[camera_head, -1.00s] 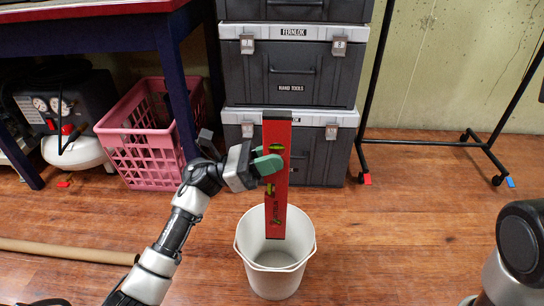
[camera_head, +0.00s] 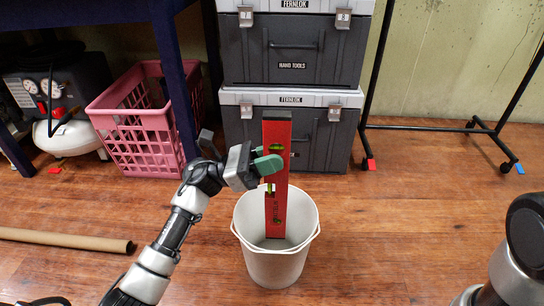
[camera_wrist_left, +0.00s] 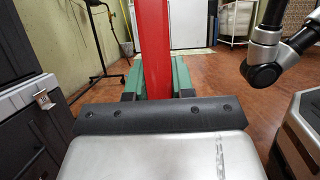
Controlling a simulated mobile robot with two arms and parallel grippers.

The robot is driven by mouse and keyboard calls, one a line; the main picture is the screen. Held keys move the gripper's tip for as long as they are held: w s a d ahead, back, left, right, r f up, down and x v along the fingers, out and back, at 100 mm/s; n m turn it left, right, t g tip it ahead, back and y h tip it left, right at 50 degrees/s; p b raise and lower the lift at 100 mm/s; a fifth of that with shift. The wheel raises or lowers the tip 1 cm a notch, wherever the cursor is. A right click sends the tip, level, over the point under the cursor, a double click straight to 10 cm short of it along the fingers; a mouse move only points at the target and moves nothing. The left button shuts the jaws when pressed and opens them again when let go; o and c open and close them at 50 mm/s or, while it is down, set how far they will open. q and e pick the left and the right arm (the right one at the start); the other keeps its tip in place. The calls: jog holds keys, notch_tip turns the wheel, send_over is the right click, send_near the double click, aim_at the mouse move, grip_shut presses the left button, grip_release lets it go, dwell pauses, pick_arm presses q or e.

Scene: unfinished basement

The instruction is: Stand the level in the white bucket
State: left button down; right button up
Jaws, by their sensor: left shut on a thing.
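The red level (camera_head: 277,185) is upright in the head view, its lower end inside the mouth of the white bucket (camera_head: 276,264). I cannot tell whether its lower end touches the bucket's bottom. My left gripper (camera_head: 268,164), with green fingers, is shut on the level above the bucket's rim. In the left wrist view the level (camera_wrist_left: 153,45) stands between the green fingers. The bucket stands on the wooden floor. My right gripper is not visible; only part of my right arm shows at the right edge.
Stacked grey tool cases (camera_head: 291,55) stand behind the bucket. A pink crate (camera_head: 138,125) and a compressor (camera_head: 62,100) are under the table at left. A cardboard tube (camera_head: 65,240) lies on the floor at left. A black wheeled rack (camera_head: 430,128) stands at the back right.

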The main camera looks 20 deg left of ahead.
pick_arm(q)
jog(key=shift+f+b, duration=1.5)
jog(key=shift+f, duration=0.4)
jog(key=c, duration=0.9)
grip_release()
jog(key=p+v, duration=0.4)
jog(key=v, duration=0.6)
jog(key=shift+s+a+f, duration=0.1)
jog(key=shift+s+a, duration=0.05)
jog(key=shift+a, duration=0.25)
